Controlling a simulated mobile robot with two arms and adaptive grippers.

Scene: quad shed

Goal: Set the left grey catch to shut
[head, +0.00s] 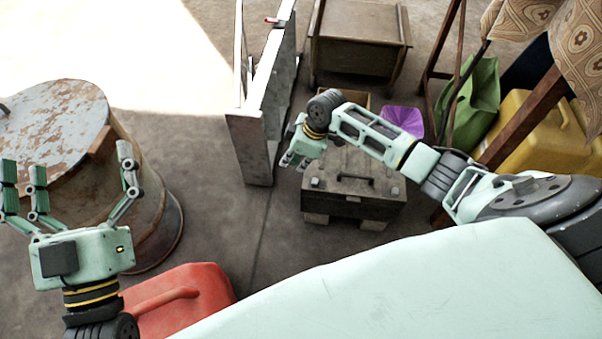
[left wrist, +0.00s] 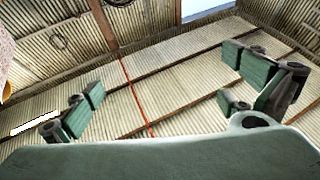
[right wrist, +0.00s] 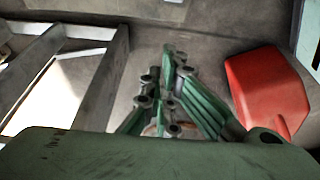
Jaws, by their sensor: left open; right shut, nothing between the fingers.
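A dark metal-edged box (head: 350,208) stands on the floor at the centre of the head view, with a dark handle (head: 356,178) on its lid. A small left grey catch (head: 315,183) shows near the box's left front edge, and a similar right grey catch (head: 394,191) near the right. Whether either is open or shut is too small to tell. My right gripper (head: 291,162) is shut and empty, above and just left of the box's back left part. Its closed fingers show in the right wrist view (right wrist: 168,95). My left gripper (head: 78,168) is open and empty beside the rusty drum, pointing upward.
A rusty drum (head: 50,115) stands at left, a red can (head: 185,300) at the front. A grey metal frame (head: 250,145) stands just left of my right gripper. A wooden cabinet (head: 358,50), purple item (head: 402,120) and yellow container (head: 525,130) lie behind and right.

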